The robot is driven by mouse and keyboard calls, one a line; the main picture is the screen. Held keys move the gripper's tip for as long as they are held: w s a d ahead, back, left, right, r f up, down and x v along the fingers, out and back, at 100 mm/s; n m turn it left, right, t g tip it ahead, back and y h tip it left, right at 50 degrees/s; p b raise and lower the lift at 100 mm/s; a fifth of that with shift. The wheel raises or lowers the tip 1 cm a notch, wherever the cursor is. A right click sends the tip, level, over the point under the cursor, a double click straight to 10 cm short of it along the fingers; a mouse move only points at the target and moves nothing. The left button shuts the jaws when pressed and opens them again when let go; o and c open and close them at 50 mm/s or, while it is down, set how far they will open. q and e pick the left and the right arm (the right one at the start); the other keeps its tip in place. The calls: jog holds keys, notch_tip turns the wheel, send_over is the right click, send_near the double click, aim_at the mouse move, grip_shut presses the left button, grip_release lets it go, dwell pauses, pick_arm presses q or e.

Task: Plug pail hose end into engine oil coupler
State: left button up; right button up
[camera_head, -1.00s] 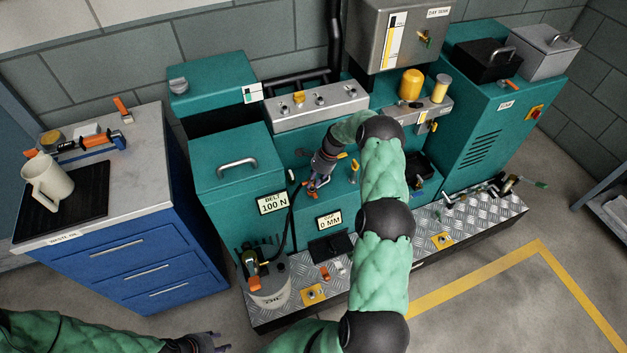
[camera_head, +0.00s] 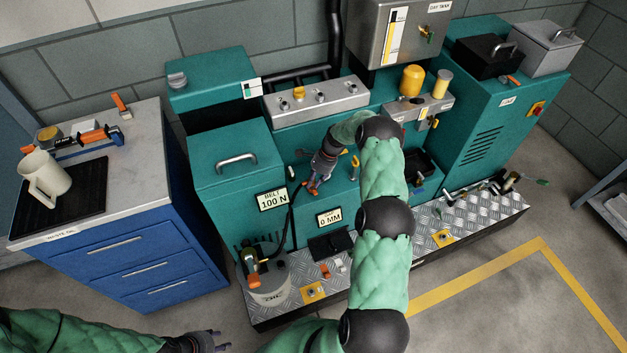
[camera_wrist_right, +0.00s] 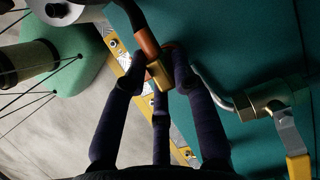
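My right gripper (camera_head: 314,189) is in front of the teal engine body, in the middle of the head view. In the right wrist view its dark fingers (camera_wrist_right: 155,82) close around the hose end, a brass and orange-red fitting (camera_wrist_right: 158,74). The black hose (camera_head: 291,222) runs from the gripper down to the grey oil pail (camera_head: 268,287) on the deck. A bent metal pipe with a brass valve (camera_wrist_right: 271,97) and yellow lever sits just right of the fingers, apart from the fitting. I cannot tell which fitting is the engine oil coupler. My left gripper (camera_head: 212,343) is at the bottom edge, its fingertips apart.
A blue cabinet (camera_head: 120,262) with a mug (camera_head: 46,178) on a black mat stands at left. Teal housings, a belt sign (camera_head: 272,200) and a 0 MM sign (camera_head: 329,217) surround the gripper. Chequered deck plate (camera_head: 470,222) lies below. Floor at front right is clear.

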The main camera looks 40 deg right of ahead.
jog(key=shift+o, duration=1.4)
jog(key=shift+r, duration=0.1)
jog(key=v, duration=1.2)
jog(key=o, duration=1)
